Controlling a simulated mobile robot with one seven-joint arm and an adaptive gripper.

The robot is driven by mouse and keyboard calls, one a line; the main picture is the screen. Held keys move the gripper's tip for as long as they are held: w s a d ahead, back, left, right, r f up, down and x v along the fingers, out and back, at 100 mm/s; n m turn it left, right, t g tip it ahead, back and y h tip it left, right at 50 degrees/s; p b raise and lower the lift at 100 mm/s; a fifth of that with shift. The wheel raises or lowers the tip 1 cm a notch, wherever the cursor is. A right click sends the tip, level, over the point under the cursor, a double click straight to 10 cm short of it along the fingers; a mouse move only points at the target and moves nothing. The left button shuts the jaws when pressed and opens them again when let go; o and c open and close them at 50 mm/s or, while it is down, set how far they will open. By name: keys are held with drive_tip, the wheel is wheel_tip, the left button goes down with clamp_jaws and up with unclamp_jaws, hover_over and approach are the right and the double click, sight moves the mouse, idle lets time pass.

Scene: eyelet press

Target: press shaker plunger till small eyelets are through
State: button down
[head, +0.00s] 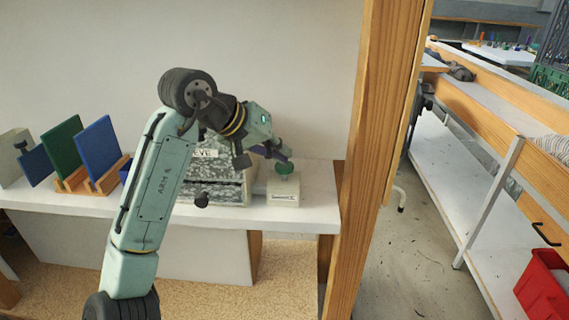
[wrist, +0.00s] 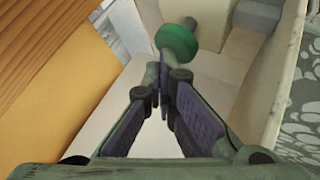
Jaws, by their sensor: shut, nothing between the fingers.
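The plunger has a round green knob (head: 285,168) that stands up on a cream block (head: 283,192) with a small label on its front. A grey speckled box (head: 222,190) with a sign ending in "EVE" stands just left of it. My gripper (head: 287,157) is shut and empty, its fingertips right at the top of the knob. In the wrist view the shut fingertips (wrist: 165,78) lie close by the green knob (wrist: 178,44), pointing towards it. I cannot tell whether they touch it. No eyelets can be made out, and my arm hides part of the box.
A white shelf (head: 320,212) carries these things. Green and blue panels (head: 62,150) stand in wooden holders at the left. A wooden post (head: 375,140) rises close to the right of the block. A red bin (head: 543,290) is far right.

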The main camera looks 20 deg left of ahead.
drive_tip(key=shift+s+f+b, duration=0.1)
drive_tip(key=shift+f+b, duration=0.3)
drive_tip(key=shift+f, duration=1)
idle(0.4)
drive_tip(key=shift+w+a+r+p, duration=0.2)
drive_tip(key=shift+r+p, duration=0.6)
drive_tip(key=shift+p, duration=0.15)
drive_tip(key=shift+w+r+p, duration=0.2)
drive_tip(key=shift+r+p, duration=0.65)
drive_tip(key=shift+w+a+r+p, duration=0.2)
drive_tip(key=shift+w+r+p, duration=0.1)
drive_tip(key=shift+r+p, duration=0.45)
drive_tip(key=shift+s+d+r+p, duration=0.1)
drive_tip(key=shift+s+r+p, duration=0.05)
drive_tip(key=shift+r+p, duration=0.8)
drive_tip(key=shift+f, duration=0.1)
